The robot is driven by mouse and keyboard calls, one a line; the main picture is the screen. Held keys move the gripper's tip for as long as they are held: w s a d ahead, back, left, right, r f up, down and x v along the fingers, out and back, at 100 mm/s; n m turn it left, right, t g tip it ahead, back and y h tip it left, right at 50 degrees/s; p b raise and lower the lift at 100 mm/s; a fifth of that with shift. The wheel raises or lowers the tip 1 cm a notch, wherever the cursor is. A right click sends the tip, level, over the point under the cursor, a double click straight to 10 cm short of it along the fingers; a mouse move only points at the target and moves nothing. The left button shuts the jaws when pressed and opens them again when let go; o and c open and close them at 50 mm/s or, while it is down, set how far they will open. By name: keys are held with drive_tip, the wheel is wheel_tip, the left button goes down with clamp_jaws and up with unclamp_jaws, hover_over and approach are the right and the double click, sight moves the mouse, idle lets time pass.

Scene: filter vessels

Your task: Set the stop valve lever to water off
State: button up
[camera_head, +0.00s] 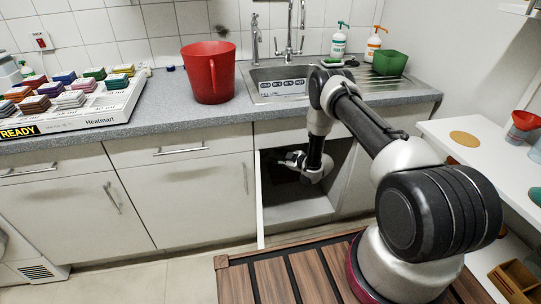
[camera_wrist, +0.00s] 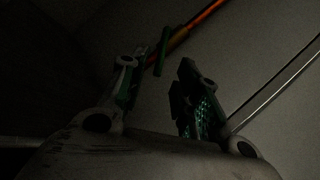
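In the head view my arm reaches into the open cabinet under the sink, and my gripper (camera_head: 289,159) is inside it, partly in shadow. In the dark wrist view my gripper (camera_wrist: 157,78) has its two fingers spread, with a gap between them. An orange-red pipe (camera_wrist: 203,17) runs in from the top right towards the gap. A narrow green bar (camera_wrist: 163,51), which looks like the stop valve lever, stands by the pipe's lower end, just beyond the fingertips. I cannot tell whether a finger touches it. The valve body is not clear.
The cabinet opening (camera_head: 295,212) is narrow, with a door edge on its left. Thin pale lines (camera_wrist: 278,88) run at the right in the wrist view.

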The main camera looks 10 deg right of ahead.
drive_tip(key=x, duration=0.7)
drive_tip(key=shift+w+a, duration=0.25)
drive_tip(key=shift+a, duration=0.1)
clamp_jaws()
